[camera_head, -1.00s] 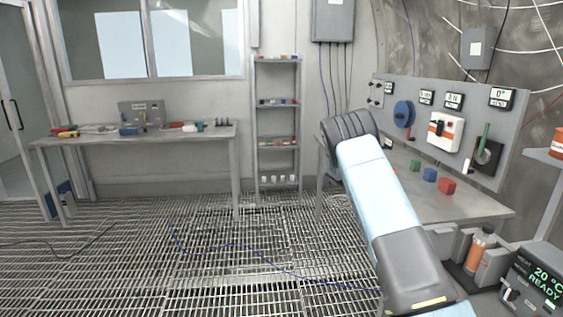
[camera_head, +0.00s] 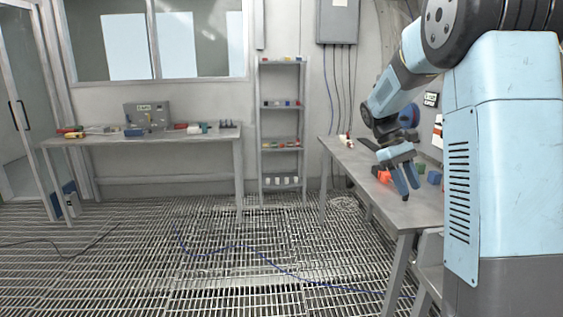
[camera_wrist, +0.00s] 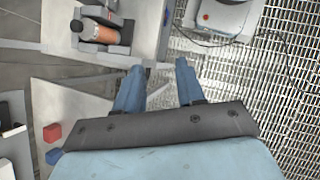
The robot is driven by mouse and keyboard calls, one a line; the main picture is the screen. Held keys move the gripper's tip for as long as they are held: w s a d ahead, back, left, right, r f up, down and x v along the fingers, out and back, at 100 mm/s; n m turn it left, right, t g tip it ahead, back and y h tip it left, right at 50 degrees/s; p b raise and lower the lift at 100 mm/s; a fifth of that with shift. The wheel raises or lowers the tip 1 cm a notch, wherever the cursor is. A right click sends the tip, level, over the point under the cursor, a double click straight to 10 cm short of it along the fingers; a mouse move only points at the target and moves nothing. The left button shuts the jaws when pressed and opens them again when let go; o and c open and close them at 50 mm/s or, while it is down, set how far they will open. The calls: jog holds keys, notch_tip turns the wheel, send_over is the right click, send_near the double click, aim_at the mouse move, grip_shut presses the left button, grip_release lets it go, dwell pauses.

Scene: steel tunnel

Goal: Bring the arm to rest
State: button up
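My arm (camera_head: 502,160) fills the right of the head view, bent at the top and reaching down over the right workbench. My gripper (camera_head: 410,193) points downward near that bench's front edge, by the small blocks. In the wrist view my gripper (camera_wrist: 160,64) shows two blue fingers apart, with nothing between them. Whether it touches the bench or blocks cannot be told.
The wrist view shows an orange bottle (camera_wrist: 100,32) in a holder. The left workbench (camera_head: 150,138) and shelf (camera_head: 281,110) stand back; the grating floor (camera_head: 240,270) between is mostly open.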

jog(key=s+a+r+m+t+y, duration=0.1)
jog(key=s+a+t, duration=0.2)
jog(key=s, duration=0.5)
jog(key=s+a+r+m+t+y, duration=0.1)
jog(key=s+a+t, duration=0.3)
jog(key=s, duration=0.5)
jog(key=s+a+r+m+t+y, duration=0.2)
jog(key=s+a+r+t, duration=0.1)
jog(key=s, duration=0.5)
jog(key=shift+s+a+r+m+t, duration=0.15)
jog(key=shift+s+r+m+t, duration=0.05)
jog(key=shift+s+m+t, duration=0.1)
